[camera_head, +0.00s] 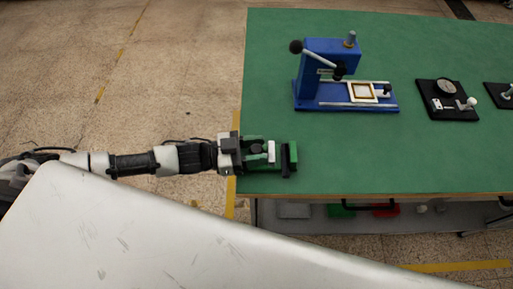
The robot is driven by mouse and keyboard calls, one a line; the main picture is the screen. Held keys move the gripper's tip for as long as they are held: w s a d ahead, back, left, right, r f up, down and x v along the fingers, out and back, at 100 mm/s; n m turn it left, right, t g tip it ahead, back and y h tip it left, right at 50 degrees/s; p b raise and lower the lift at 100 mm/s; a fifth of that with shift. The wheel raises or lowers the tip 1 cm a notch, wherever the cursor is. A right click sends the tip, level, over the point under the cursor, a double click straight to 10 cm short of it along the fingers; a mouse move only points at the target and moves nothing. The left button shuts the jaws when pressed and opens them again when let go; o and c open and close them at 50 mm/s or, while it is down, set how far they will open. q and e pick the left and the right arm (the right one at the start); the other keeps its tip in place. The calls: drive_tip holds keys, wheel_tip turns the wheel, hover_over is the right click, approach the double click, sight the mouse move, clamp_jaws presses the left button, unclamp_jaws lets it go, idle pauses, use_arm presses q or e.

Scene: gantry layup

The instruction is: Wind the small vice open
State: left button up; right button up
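The small green vice (266,168) sits at the near left corner of the green bench top, with dark parts and a pale piece between its ends. My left arm comes in from the left, and my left gripper (237,151) is at the left end of the vice, by the bench edge. The gripper overlaps that end in the picture, so the vice's handle and the fingertips are hidden or too small to make out. I cannot tell whether the gripper touches the vice or is shut. My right gripper is not in view.
A blue lever press (328,75) stands behind the vice. A black plate with a dial gauge (447,100) lies farther right. The bench top (390,150) is clear right of the vice. A lower shelf (330,225) holds green and red items. The lower left is blocked from view.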

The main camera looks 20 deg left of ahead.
use_arm(q)
drive_tip(key=shift+o, duration=1.2)
drive_tip(key=shift+a, duration=0.15)
drive_tip(key=b+v, duration=0.1)
drive_tip(key=v, duration=0.9)
drive_tip(key=shift+s+a, duration=0.2)
drive_tip(key=shift+a, duration=0.05)
